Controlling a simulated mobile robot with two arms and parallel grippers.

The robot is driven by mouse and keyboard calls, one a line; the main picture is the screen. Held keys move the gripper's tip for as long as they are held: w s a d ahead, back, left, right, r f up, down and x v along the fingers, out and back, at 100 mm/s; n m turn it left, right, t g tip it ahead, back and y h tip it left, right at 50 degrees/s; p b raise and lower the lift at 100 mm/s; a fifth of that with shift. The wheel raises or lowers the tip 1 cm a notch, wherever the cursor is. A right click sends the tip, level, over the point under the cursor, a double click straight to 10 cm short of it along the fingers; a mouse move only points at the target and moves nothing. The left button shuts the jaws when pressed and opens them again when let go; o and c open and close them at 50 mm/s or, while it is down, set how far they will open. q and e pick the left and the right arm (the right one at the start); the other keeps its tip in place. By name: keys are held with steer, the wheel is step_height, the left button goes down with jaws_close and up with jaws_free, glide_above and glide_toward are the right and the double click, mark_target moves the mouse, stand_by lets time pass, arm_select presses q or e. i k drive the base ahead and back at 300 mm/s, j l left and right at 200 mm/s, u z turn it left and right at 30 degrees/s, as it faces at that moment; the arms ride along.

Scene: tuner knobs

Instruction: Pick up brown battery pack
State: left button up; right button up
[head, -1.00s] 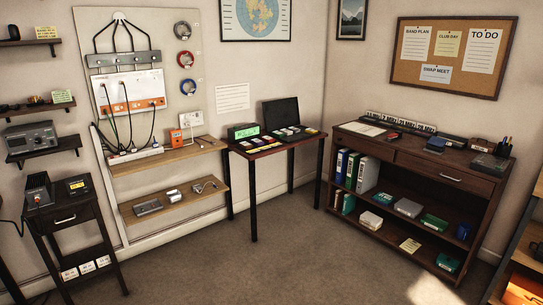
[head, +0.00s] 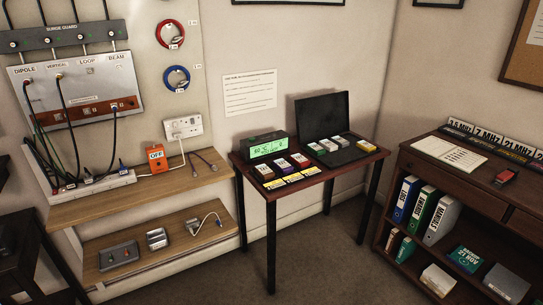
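A small dark red-brown table (head: 335,172) stands mid-view against the wall. Several small packs lie on it in front of a green-lit clock display. The leftmost pack (head: 264,172) looks brown with a pale top. A purple-looking pack (head: 282,167) and another dark reddish pack (head: 300,160) lie to its right. They are small, so I cannot tell for certain which is the brown battery pack. Yellow labels (head: 300,176) lie along the table's front edge. Neither of my grippers is in view.
An open laptop-like black case (head: 322,116) with several pale packs stands at the table's back right. The green display (head: 267,147) is at the back left. A wooden shelf unit (head: 150,195) stands left, a dark bookcase (head: 420,165) right. Floor in front is clear.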

mark_target(265, 172)
steer(key=i+l+u, duration=0.1)
steer(key=u, duration=0.3)
steer(key=i+l+u, duration=0.1)
steer(key=u, duration=0.25)
steer(key=i+l+u, duration=0.2)
steer(key=l+u, duration=0.2)
steer(key=l, duration=0.45)
steer(key=l+u, duration=0.4)
steer(key=l, duration=0.45)
